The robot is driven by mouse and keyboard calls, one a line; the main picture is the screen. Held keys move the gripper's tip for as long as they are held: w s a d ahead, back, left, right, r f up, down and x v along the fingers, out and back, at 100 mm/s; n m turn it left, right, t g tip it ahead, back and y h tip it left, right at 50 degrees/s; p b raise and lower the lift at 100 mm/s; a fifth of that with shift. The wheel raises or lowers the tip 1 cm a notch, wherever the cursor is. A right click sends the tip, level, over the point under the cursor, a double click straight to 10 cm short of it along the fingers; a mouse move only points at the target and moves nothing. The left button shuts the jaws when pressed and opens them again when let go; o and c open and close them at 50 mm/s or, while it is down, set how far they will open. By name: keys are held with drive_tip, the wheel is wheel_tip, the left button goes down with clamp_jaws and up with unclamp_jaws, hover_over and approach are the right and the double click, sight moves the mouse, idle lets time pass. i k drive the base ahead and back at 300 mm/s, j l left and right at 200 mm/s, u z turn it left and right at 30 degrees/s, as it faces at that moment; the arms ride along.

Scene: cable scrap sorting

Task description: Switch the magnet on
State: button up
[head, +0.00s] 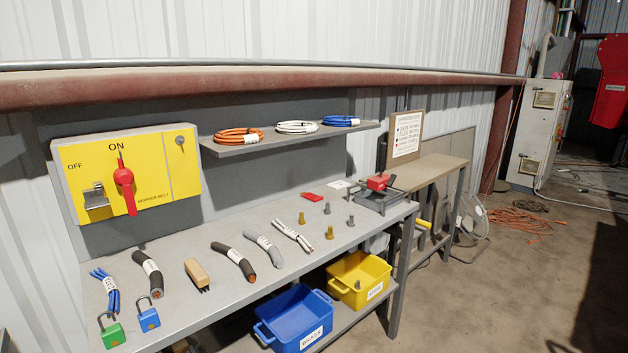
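A yellow switch box (157,183) hangs on the grey back panel at the left, above the bench. Its red rotary handle (125,186) stands nearly upright, with the thin tip at its top toward the word ON and its broad end down. The word OFF is at the upper left of the box face. A metal hasp (95,197) sits under OFF, with no padlock seen on it. A small round key lock (180,141) is at the upper right. The small label at lower right seems to end in "BELT". My gripper is not in view.
The grey bench (190,262) holds a green padlock (112,331), a blue padlock (148,316), a brush (197,274) and several cable pieces. A shelf (290,139) with cable coils is right of the box. Blue (296,318) and yellow (360,280) bins stand below. Floor at right is mostly open.

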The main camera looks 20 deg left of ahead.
sight(394, 177)
drive_tip(key=u, duration=0.45)
drive_tip(key=i+l, duration=0.1)
drive_tip(key=i, duration=0.4)
drive_tip(key=i+l, duration=0.15)
drive_tip(key=i, duration=0.35)
drive_tip(key=i+j+u, duration=0.25)
drive_tip(key=i+j, duration=0.25)
